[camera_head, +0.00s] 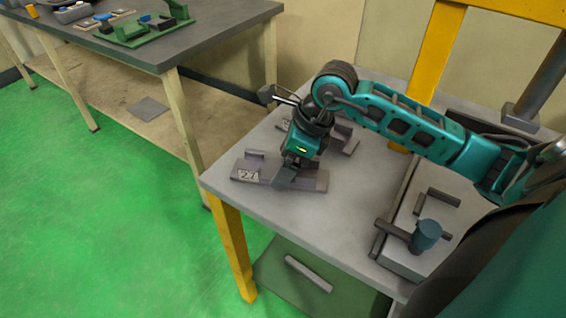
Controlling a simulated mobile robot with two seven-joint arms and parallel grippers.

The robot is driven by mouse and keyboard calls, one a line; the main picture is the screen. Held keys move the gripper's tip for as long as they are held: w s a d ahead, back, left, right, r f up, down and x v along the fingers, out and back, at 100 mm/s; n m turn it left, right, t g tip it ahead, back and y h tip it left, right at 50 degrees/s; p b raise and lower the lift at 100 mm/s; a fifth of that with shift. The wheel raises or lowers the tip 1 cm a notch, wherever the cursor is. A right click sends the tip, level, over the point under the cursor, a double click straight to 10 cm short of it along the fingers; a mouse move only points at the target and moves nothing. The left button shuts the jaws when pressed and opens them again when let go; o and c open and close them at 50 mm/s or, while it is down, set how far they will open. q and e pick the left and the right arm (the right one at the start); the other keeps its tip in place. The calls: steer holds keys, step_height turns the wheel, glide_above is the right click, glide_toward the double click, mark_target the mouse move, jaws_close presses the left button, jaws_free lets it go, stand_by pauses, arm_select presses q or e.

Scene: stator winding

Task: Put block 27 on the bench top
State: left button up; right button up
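My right arm comes in from the right and bends down over the near bench. Its gripper (294,172) points down at the middle of a grey labelled block (310,181) near the bench's front left corner. The fingers are small and partly merge with the block, so I cannot tell whether they grip it. A second grey labelled block (345,141) lies just behind, partly hidden by my wrist. The light grey bench top (330,215) carries both blocks. My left gripper is not in view.
A raised grey fixture (407,262) with a dark blue cylinder (428,234) stands on the bench's right side. A yellow post (437,40) rises at the back. A second table (215,27) with a green fixture (140,32) stands at upper left. The bench's front middle is clear.

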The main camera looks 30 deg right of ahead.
steer(key=v, duration=1)
steer(key=shift+r+p, duration=0.35)
steer(key=shift+s, duration=0.1)
